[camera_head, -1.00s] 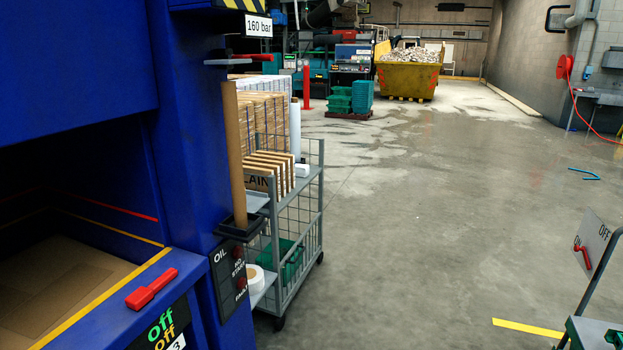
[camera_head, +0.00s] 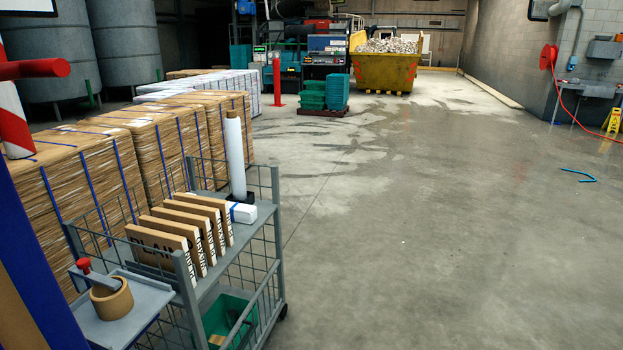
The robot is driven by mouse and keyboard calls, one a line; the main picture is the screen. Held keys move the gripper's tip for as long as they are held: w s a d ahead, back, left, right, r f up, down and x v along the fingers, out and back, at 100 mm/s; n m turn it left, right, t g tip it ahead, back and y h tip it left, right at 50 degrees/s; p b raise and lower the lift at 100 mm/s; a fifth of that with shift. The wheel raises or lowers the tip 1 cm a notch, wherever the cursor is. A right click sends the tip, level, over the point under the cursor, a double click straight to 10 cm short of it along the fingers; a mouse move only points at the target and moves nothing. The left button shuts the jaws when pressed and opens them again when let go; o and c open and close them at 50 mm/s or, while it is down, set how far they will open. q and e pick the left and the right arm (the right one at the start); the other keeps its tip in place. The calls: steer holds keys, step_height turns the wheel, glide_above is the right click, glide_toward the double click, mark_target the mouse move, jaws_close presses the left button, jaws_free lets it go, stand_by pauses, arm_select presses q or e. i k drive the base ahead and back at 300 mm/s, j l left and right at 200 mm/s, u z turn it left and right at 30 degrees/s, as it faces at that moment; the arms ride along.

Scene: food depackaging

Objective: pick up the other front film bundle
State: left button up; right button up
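Neither of my grippers is in view. I cannot single out a film bundle for certain. A grey wire cart (camera_head: 262,215) stands at the lower left. On its top shelf, a white roll (camera_head: 235,158) stands upright at the far end. A small white folded pack with a blue band (camera_head: 243,213) lies beside it. Several flat brown cartons with black print (camera_head: 185,228) stand in a row on the same shelf. A tape roll (camera_head: 111,298) and a red-knobbed tool (camera_head: 84,266) are on the side tray (camera_head: 150,300).
A green crate (camera_head: 228,318) sits on the cart's lower shelf. Strapped brown stacks (camera_head: 75,185) stand behind the cart. A blue machine edge (camera_head: 40,270) is at the left. A yellow skip (camera_head: 385,72) stands far back.

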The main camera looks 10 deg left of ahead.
mark_target(247, 214)
steer(key=i+l+u, duration=0.1)
steer(key=i+u, duration=0.3)
steer(key=i+l+u, duration=0.2)
steer(key=i+u, duration=0.2)
steer(key=i+l+u, duration=0.75)
